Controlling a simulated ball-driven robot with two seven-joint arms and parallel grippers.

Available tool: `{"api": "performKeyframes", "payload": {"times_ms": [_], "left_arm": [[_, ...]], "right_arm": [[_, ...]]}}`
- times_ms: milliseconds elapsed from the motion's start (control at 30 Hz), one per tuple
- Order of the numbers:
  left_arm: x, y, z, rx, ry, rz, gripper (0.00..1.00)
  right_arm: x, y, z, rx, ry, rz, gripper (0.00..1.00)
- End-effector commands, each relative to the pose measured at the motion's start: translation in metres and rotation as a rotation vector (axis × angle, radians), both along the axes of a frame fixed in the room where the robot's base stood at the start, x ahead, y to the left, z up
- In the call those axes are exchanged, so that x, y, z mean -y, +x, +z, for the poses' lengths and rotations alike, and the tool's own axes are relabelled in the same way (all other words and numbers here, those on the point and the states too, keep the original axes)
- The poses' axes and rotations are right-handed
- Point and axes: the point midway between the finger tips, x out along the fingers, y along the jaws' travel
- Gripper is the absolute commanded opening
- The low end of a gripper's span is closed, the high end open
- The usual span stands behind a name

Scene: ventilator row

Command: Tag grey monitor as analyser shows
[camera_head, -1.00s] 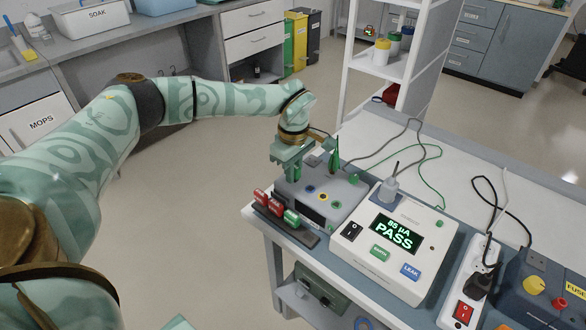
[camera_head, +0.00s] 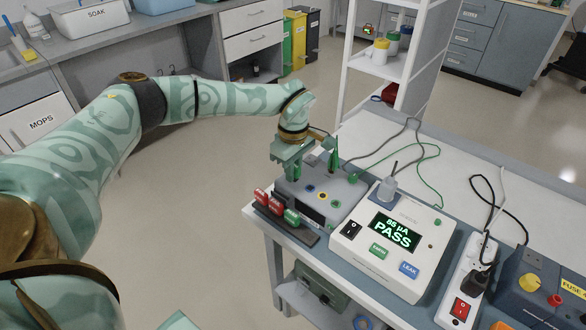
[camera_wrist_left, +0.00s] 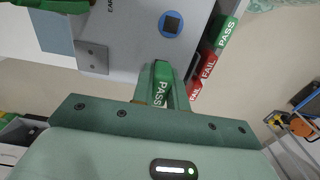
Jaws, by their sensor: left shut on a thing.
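The grey monitor (camera_head: 345,192) sits on the bench's left end; its grey casing also fills the top of the left wrist view (camera_wrist_left: 125,45). My left gripper (camera_head: 295,168) points down at the monitor's back left corner. It is shut on a green PASS tag (camera_wrist_left: 161,85), which is right at the casing; I cannot tell whether they touch. The white analyser (camera_head: 345,238) stands right of the monitor, and its screen (camera_head: 394,232) reads 85 µA PASS in green.
A dark tag rack (camera_head: 285,228) in front of the monitor holds red tags (camera_head: 276,205) and a green tag (camera_head: 291,216). A green clip (camera_head: 334,160) with a cable stands at the monitor's back. A power strip (camera_head: 462,300) lies right of the analyser. The bench's back is mostly clear.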

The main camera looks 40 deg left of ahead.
Motion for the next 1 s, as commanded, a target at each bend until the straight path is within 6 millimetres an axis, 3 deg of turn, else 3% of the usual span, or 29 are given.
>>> {"api": "performKeyframes", "payload": {"times_ms": [1000], "left_arm": [[-0.0001, 0.0001, -0.0082, 0.001, 0.001, 0.0, 0.0]], "right_arm": [[0.0003, 0.0005, 0.0016, 0.001, -0.001, 0.0, 0.0]]}}
